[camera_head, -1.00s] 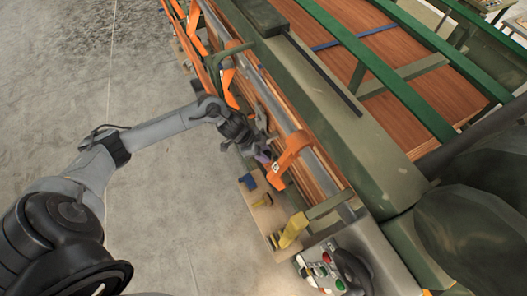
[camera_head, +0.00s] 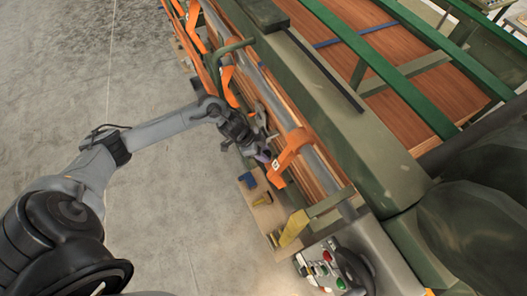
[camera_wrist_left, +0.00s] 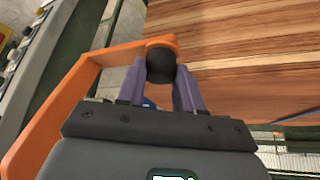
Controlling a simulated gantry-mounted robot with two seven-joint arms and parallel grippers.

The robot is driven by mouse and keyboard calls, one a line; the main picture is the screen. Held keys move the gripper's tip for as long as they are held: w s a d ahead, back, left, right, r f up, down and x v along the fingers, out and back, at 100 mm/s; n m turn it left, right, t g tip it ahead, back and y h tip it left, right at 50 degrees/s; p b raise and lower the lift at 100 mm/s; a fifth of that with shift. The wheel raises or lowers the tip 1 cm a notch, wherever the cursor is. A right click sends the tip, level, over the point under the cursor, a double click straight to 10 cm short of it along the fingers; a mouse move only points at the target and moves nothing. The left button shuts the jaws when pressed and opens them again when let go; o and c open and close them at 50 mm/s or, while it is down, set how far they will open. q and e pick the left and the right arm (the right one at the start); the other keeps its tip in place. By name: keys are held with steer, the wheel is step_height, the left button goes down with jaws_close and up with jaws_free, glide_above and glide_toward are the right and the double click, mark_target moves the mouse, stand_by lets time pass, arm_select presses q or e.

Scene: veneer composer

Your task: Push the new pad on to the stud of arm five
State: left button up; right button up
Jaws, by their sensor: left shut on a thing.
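My left gripper (camera_head: 263,156) is beside the near orange arm (camera_head: 290,152), which carries a small label and bends over the long grey bar. In the left wrist view, the purple fingers (camera_wrist_left: 161,88) are shut on a dark round pad (camera_wrist_left: 160,64). The pad is in front of the end of the orange arm (camera_wrist_left: 100,75) and overlaps it in the picture. The stud is hidden, so I cannot tell whether the pad touches it. My right gripper is not in view.
A wooden board (camera_head: 263,212) below the gripper holds a blue piece (camera_head: 247,180) and yellow pieces. A control panel (camera_head: 325,268) with coloured buttons stands at the near end. More orange arms (camera_head: 229,85) line the bar. Open concrete floor (camera_head: 180,220) lies to the left.

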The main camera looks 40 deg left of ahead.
arm_select(q)
steer(key=shift+f, duration=0.1)
stand_by(0.4)
steer(key=o, duration=1.1)
